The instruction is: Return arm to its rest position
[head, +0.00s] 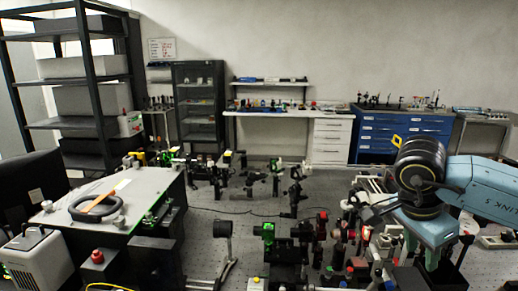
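My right arm comes in from the right edge in the head view, with a blue link marked "LINK 5" and a black ringed joint. My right gripper (432,258) hangs below that joint, over the crowded right side of the optical bench (195,228). Its dark fingers blend with the dark parts beneath, so I cannot tell their opening or whether they touch anything. My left gripper and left arm are not in view.
Several optics mounts (268,235) stand close together at the front centre and right. A white-topped instrument box (150,190) with a black ring handle stands at left. Bare bench shows around the middle. A blue drawer cabinet (400,135) and black shelving (85,75) stand behind.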

